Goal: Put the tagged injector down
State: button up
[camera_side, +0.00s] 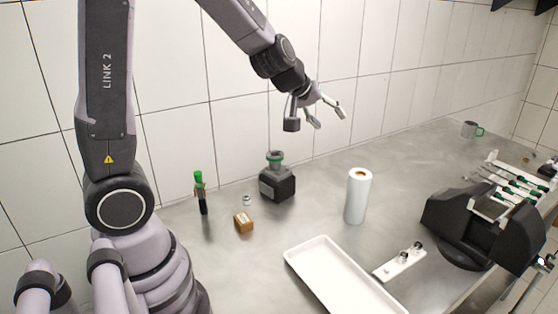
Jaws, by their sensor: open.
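A slim black injector with a green top (203,206) stands upright on the steel table at the left, near the tiled wall. A small brownish patch shows around its middle, possibly its tag; it is too small to read. My gripper (328,116) is open, with its fingers spread apart and nothing visible between them. It is raised well above the table, to the right of the injector and clear of it.
A black device with a green ring (277,184), a small brown box (243,221), a paper roll (357,196), a white tray (322,262) and a small white plate with fittings (390,267) stand on the table (400,170). A black testbench (462,222) and several green-banded injectors (510,184) are at right.

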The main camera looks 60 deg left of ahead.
jog(key=s+d+r+m+h, duration=0.35)
jog(key=s+r+m, duration=0.2)
jog(key=s, duration=0.45)
jog(key=s+a+m+g+y, duration=0.1)
jog(key=s+m, duration=0.4)
jog(key=s, duration=1.1)
jog(key=shift+r+g+y, duration=0.4)
jog(key=shift+g+y, duration=0.35)
jog(key=shift+g, duration=0.45)
jog(key=shift+a, duration=0.1)
